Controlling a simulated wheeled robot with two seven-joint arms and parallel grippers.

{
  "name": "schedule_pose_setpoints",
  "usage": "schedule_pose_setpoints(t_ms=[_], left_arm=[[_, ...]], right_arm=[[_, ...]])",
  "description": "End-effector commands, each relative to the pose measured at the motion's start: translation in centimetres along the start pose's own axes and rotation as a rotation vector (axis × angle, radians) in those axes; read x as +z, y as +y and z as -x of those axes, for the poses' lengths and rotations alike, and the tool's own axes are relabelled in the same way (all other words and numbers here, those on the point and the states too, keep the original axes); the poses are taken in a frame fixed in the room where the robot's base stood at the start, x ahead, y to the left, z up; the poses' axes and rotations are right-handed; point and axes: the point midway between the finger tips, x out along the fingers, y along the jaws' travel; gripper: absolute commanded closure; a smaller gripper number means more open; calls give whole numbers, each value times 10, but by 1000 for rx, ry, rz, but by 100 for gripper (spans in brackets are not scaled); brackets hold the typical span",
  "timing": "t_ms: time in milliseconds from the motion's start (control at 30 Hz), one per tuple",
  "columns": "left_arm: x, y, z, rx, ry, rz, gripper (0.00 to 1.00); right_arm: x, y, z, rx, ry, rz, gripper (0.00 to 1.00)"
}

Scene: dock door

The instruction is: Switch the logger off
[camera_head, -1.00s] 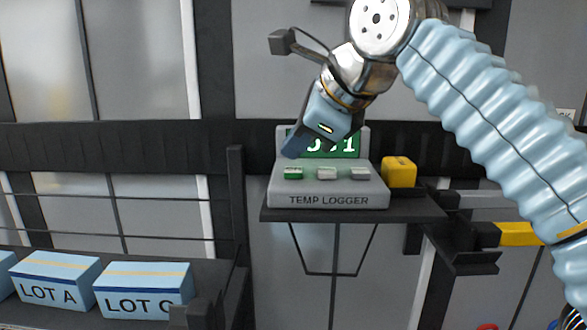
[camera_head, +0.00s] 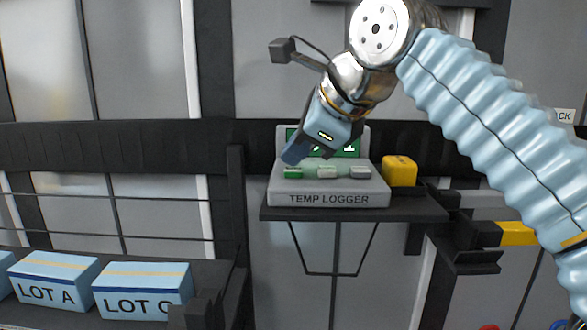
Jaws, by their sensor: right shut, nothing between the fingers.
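The grey temp logger (camera_head: 330,198) sits on a dark shelf. Its green display (camera_head: 352,148) is lit and partly hidden by my right gripper. Three buttons run along its sloped top: a green one (camera_head: 293,173) at the left, a pale grey-green one (camera_head: 327,172) in the middle and a grey one (camera_head: 360,173) at the right. My right gripper (camera_head: 292,156) is shut and empty, pointing down and left. Its tip is just above or behind the green button; I cannot tell whether it touches. My left gripper is not in view.
A yellow block (camera_head: 399,171) stands right beside the logger on the shelf (camera_head: 420,208). Blue LOT boxes (camera_head: 145,289) stand on a lower ledge at the left. Dark brackets and a yellow bar (camera_head: 517,233) are at the right.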

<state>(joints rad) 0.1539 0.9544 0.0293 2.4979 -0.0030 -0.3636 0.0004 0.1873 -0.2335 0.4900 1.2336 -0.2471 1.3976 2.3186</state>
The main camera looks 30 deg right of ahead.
Motion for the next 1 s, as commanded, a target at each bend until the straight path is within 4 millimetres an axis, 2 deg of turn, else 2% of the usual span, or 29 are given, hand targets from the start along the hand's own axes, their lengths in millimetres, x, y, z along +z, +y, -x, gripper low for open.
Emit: schedule_pose_setpoints(t_ms=[733,1000], left_arm=[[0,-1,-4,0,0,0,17],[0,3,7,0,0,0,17]], right_arm=[[-3,3,-4,1,1,0,100],[2,-3,3,1,1,0,100]])
